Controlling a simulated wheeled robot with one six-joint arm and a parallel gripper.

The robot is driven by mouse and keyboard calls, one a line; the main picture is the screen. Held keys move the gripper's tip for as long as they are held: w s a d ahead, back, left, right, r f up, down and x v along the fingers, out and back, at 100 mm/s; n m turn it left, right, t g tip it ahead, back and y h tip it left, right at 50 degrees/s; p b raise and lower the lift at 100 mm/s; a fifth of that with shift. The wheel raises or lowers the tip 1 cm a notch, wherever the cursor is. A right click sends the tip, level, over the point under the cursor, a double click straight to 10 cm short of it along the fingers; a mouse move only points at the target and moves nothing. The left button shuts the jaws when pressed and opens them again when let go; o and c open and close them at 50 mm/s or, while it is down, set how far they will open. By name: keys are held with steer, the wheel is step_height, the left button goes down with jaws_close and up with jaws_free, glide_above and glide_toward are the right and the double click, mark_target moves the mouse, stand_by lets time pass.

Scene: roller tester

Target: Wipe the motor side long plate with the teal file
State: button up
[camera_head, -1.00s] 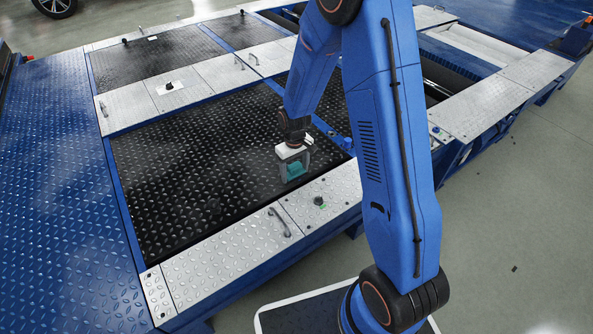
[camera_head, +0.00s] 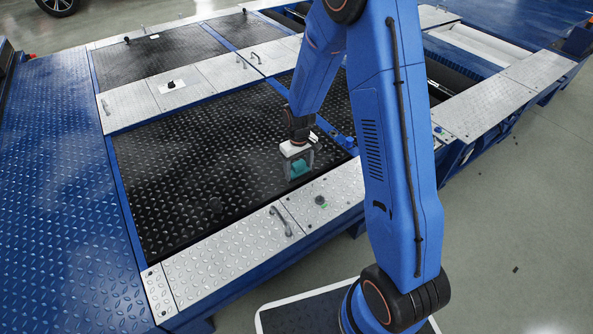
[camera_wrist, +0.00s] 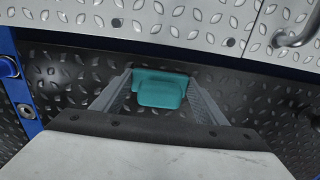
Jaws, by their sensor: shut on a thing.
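My gripper (camera_head: 299,172) is shut on the teal file (camera_head: 299,167), over the black tread plate near its front right corner. In the wrist view the teal file (camera_wrist: 160,90) sits between the two grey fingers, with dark plate around it. I cannot tell whether the file touches the plate. Silver tread plates run along the front edge; which one is the motor side long plate I cannot tell for sure. The nearest is the long silver plate (camera_head: 228,250) with a black handle, apart from the file.
A dark handle (camera_head: 281,220) rises from the front plate. Blue fittings (camera_head: 342,141) stand right of my gripper. The black plate (camera_head: 190,165) is mostly clear.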

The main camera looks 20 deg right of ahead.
steer(key=shift+w+d, duration=0.2)
steer(key=shift+d, duration=0.2)
steer(key=shift+s+a, duration=0.3)
steer(key=shift+a, duration=0.45)
steer(key=shift+a, duration=0.1)
steer(key=shift+s+a, duration=0.2)
steer(key=shift+a, duration=0.45)
steer(key=shift+w+d+f, duration=0.1)
steer(key=shift+w+d, duration=0.1)
steer(key=shift+d, duration=0.55)
steer(key=shift+d, duration=0.1)
